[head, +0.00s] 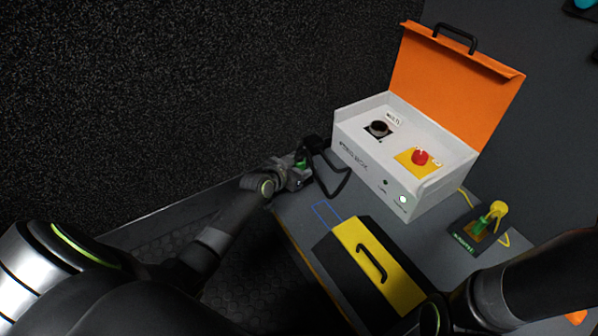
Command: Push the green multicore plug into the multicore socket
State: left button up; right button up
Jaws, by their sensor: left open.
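The plug (301,161), green with a black body and a black cable, is at the back left edge of the table, left of the white box. My left gripper (303,172) is open right at the plug; whether its fingers touch or straddle it is too small to tell. The multicore socket (379,128), a dark round opening beside a "MULTI" label, is in the top of the white box (350,152) and looks empty. The socket is up and to the right of my left gripper. My right gripper is out of view; only its arm shows at the lower right.
An orange lid (450,85) stands open behind the box. A red knob (420,157) sits on a yellow plate right of the socket. A black and yellow case (352,235) lies in front. A small stand (466,242) with a green and yellow piece is at right.

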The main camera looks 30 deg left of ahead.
pick_arm(q)
grip_shut()
jog(key=shift+r, duration=0.1)
jog(key=shift+r, duration=0.15)
